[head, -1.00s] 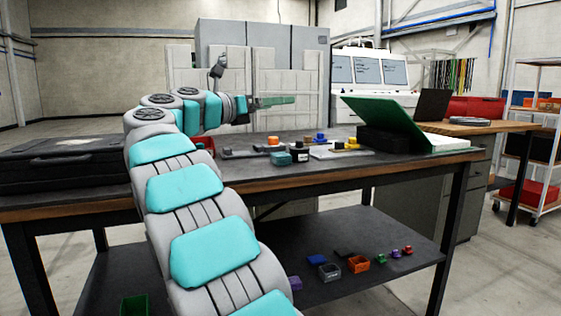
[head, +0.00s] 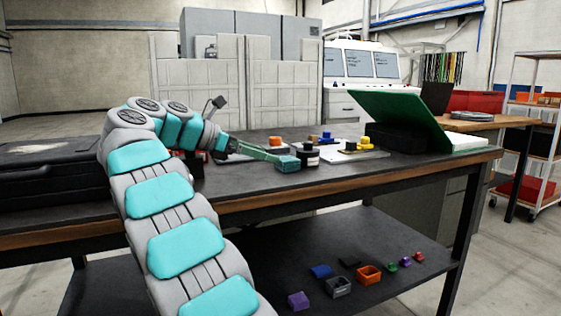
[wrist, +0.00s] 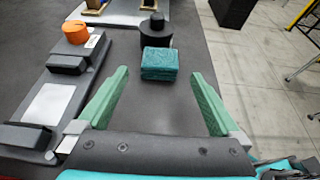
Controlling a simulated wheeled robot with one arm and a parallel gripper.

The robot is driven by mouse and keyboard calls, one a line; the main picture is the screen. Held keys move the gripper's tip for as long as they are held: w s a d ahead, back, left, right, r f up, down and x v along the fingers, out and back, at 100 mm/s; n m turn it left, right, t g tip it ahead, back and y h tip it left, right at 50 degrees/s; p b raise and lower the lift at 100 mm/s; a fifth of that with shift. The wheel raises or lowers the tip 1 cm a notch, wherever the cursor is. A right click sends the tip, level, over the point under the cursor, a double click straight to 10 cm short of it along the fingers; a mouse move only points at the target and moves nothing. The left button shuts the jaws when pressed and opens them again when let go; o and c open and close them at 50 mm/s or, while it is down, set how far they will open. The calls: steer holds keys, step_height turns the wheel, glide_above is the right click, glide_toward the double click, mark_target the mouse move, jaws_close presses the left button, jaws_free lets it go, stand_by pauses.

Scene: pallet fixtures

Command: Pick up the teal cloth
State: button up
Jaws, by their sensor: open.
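The teal cloth (wrist: 160,63) is a folded, block-like stack lying on the dark table top. In the wrist view it sits ahead of my gripper (wrist: 160,85), roughly centred between the two green fingers and just beyond their tips. The fingers are wide apart with nothing between them. In the head view the cloth (head: 288,164) lies near the table's front edge, and my gripper (head: 272,160) reaches toward it from the left, its fingers low over the table. Whether a finger touches the cloth cannot be told.
A black round object (wrist: 156,32) stands right behind the cloth. Fixture plates with an orange knob (wrist: 76,32) and dark blocks (wrist: 68,65) lie to the left. The table's edge is close on the right. A green sloped panel (head: 400,118) stands further right.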

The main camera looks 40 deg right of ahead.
mark_target(284, 158)
steer(key=shift+d, duration=0.3)
steer(key=shift+x, duration=1.3)
steer(key=shift+p+x, duration=0.8)
steer(key=shift+x, duration=1.45)
steer(key=c, duration=1.3)
